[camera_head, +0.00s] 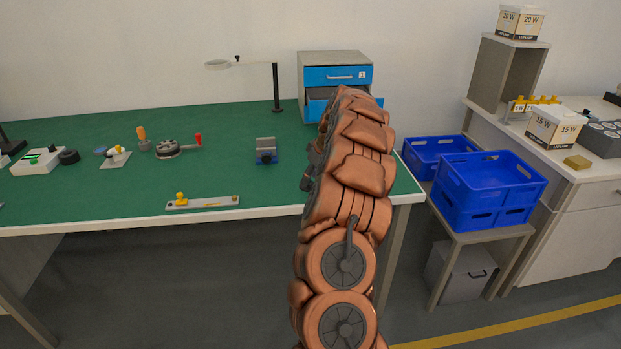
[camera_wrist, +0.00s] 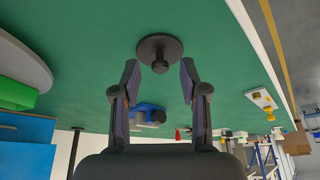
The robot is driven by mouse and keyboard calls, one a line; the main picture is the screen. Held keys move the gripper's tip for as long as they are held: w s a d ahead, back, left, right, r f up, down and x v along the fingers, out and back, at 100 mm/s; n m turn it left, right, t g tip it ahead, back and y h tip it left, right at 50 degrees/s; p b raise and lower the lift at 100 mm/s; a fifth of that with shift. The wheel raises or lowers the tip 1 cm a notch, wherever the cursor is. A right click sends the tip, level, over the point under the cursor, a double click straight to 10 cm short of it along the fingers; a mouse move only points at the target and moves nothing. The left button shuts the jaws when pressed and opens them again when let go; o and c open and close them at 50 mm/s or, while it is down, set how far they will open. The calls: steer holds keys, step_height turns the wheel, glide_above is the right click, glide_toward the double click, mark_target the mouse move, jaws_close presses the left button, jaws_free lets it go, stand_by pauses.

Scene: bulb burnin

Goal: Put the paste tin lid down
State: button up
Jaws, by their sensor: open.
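The paste tin lid is a dark round disc with a knob (camera_wrist: 160,48), lying on the green bench top in the wrist view. My gripper (camera_wrist: 159,70) is open, with one finger on each side of the knob and a visible gap to each. Nothing is clamped between the fingers. In the head view my copper-coloured arm hides the lid and most of the gripper.
On the green bench (camera_head: 100,197) stand a small blue-grey vise (camera_head: 266,150), a crank device (camera_head: 168,149) and a plate with a yellow knob (camera_head: 203,202). A blue drawer unit (camera_head: 337,75), one drawer partly open, stands behind my arm. Blue crates (camera_head: 490,190) are at right.

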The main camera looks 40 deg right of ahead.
steer(key=b+v, duration=0.1)
steer(key=v, duration=1)
steer(key=s+a+r+n+g+y, duration=0.1)
steer(key=a+r, duration=0.1)
steer(key=a, duration=1.1)
steer(key=a+r+g+y, duration=0.1)
steer(key=a+r, duration=0.1)
steer(key=a, duration=1.2)
steer(key=s+a+g, duration=0.2)
steer(key=s+a, duration=0.7)
steer(key=a, duration=0.2)
steer(key=s+a+f+m+h, duration=0.1)
steer(key=s+a+f, duration=0.1)
steer(key=s, duration=0.6)
steer(key=s+a+f+g+h, duration=0.1)
steer(key=s+a+f, duration=0.1)
steer(key=s, duration=0.5)
steer(key=s+a+f+m+g, duration=0.1)
steer(key=s+a+f, duration=0.2)
steer(key=s, duration=0.5)
steer(key=shift+s+f+m+h, duration=0.3)
steer(key=shift+f+h, duration=0.1)
steer(key=shift+f, duration=0.45)
